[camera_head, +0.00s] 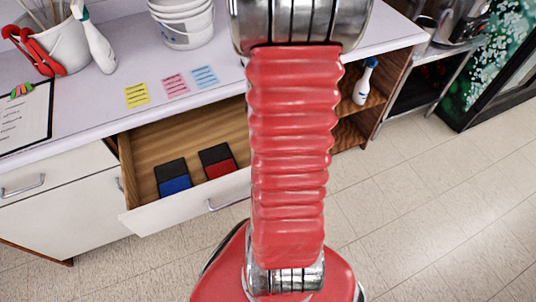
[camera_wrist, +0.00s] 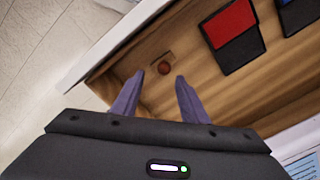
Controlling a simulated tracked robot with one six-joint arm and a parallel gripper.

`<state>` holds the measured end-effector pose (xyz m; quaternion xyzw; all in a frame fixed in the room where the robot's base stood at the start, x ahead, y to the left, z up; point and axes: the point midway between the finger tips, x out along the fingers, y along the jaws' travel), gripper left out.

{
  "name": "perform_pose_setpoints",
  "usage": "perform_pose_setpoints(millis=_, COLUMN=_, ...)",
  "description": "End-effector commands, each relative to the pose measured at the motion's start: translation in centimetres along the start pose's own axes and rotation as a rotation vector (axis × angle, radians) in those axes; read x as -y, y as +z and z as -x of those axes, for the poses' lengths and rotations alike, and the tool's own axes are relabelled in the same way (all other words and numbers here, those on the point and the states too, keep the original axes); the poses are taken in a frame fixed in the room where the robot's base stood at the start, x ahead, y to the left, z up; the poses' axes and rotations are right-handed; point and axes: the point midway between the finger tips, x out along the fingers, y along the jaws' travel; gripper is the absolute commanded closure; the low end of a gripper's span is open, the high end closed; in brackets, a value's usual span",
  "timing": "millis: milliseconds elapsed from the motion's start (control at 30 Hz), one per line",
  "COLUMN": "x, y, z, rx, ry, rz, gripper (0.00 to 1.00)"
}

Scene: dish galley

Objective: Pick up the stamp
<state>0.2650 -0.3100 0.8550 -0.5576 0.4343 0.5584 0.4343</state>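A small stamp (camera_wrist: 164,68) with a round reddish-brown knob and a light wooden base lies in the open drawer (camera_head: 180,134), seen in the wrist view. My gripper (camera_wrist: 159,76) is open, with its two grey-purple fingers over the drawer. In the wrist view the knob appears between the fingertips, slightly beyond them; no contact shows, and the height gap cannot be told. In the head view my red arm hides the stamp and the gripper.
A red-and-black ink pad (camera_head: 217,161) and a blue-and-black ink pad (camera_head: 173,178) lie in the drawer. The drawer's front wall (camera_head: 188,205) is a nearby edge. Sticky notes (camera_head: 175,85), a white bucket (camera_head: 188,30), a spray bottle (camera_head: 95,40) and a clipboard (camera_head: 25,120) are on the counter.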

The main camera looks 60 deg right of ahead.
Motion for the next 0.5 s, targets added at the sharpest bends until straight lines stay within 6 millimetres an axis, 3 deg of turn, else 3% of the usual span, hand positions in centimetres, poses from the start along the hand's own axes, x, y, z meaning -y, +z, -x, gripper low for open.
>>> perform_pose_setpoints(millis=200, x=0.0, y=0.0, z=-2.2, rx=0.001, ry=0.0, rz=0.0, gripper=0.6)
perform_pose_setpoints(millis=500, x=0.1, y=0.0, z=-2.5, rx=-0.001, ry=-0.001, rz=0.0, gripper=0.6)
